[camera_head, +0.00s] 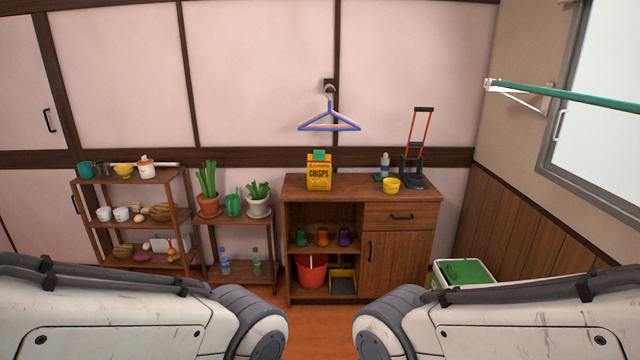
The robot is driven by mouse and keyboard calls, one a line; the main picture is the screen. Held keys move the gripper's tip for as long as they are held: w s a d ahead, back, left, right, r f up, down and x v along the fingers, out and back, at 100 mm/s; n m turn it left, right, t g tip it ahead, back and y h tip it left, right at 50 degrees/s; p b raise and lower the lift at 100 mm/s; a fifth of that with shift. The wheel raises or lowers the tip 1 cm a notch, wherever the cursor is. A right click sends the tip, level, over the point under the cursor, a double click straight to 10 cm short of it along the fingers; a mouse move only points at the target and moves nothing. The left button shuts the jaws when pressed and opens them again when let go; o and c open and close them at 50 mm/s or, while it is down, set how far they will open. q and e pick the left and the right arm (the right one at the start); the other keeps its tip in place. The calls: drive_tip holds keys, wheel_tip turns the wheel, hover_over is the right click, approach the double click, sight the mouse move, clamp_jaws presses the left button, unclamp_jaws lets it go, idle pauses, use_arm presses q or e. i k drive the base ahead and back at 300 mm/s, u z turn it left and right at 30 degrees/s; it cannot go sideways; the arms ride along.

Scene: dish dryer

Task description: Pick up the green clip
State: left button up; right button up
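A small green clip (319,155) sits on the top edge of a yellow crisps bag (319,177). The bag stands upright on the left part of the wooden cabinet top (355,188). Two white links of my own arms show at the bottom left and bottom right. Neither of my grippers is in the picture, and both arms are well short of the cabinet.
Yellow bowls (391,185), a small bottle (384,165) and a dark cart (413,165) stand right of the bag. Hangers (329,122) hang on the wall above. Potted plants (208,195) and a shelf (130,180) are left. A green-lidded box (465,272) stands right.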

sight(319, 155)
drive_tip(key=i, duration=1.45)
drive_tip(key=z, duration=0.2)
drive_tip(key=i, duration=1.6)
drive_tip(key=u, duration=0.5)
